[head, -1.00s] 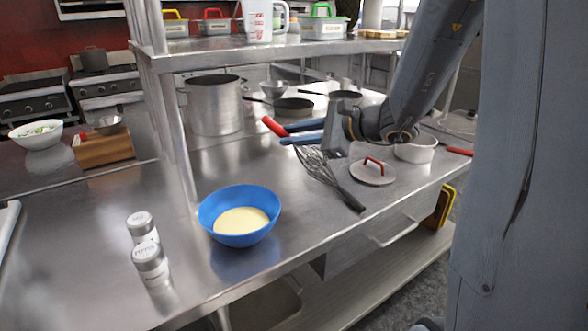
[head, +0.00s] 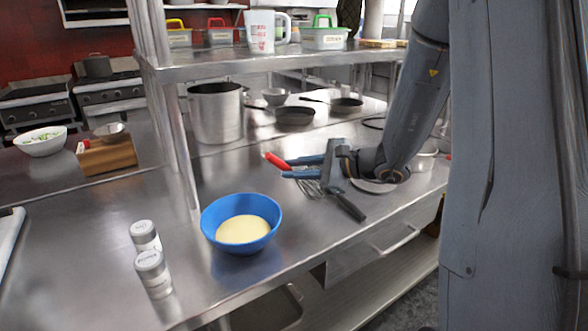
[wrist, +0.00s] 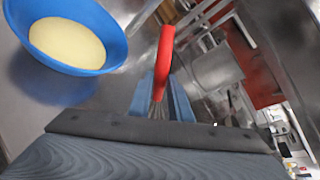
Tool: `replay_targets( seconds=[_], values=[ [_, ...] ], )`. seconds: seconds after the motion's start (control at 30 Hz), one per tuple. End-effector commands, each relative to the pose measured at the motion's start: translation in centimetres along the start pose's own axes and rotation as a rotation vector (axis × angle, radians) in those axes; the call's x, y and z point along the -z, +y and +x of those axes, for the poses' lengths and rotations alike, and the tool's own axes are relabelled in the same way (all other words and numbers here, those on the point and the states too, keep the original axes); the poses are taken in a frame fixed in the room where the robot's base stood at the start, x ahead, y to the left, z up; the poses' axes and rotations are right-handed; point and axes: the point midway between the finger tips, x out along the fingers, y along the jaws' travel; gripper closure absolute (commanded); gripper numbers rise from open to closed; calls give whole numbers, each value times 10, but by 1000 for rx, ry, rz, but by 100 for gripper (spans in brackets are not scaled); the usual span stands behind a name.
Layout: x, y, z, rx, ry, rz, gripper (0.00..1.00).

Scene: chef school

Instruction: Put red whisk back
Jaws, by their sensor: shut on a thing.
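My gripper (head: 292,167) is shut on the red whisk (head: 274,160), with its red handle sticking out past the blue fingers to the left. The wrist view shows the red handle (wrist: 164,62) rising from between the fingers (wrist: 160,100), with a bit of thin wire near them. Most of the red whisk's wire end is hidden behind my gripper. My gripper is above the steel counter (head: 300,222), close over a black-handled whisk (head: 350,207) that lies there, partly covered by it.
A blue bowl (head: 210,222) with pale yellow batter stands left of my gripper, and the wrist view shows it too (wrist: 100,20). Two shakers (head: 152,270) stand further left. A tall pot (head: 215,115) and pans (head: 296,116) stand behind, under a shelf (head: 250,54).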

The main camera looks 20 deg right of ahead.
Motion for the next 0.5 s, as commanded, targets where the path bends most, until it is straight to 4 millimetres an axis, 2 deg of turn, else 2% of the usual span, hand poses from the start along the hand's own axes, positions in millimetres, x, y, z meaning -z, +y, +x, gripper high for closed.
replay_targets(
  seconds=[0.03,0.1,0.13,0.5],
  values=[
    [1,0,0,0,0,0,77],
    [0,0,0,0,0,0,65],
    [0,0,0,0,0,0,63],
    [-2,-2,-1,0,0,0,63]
  ],
)
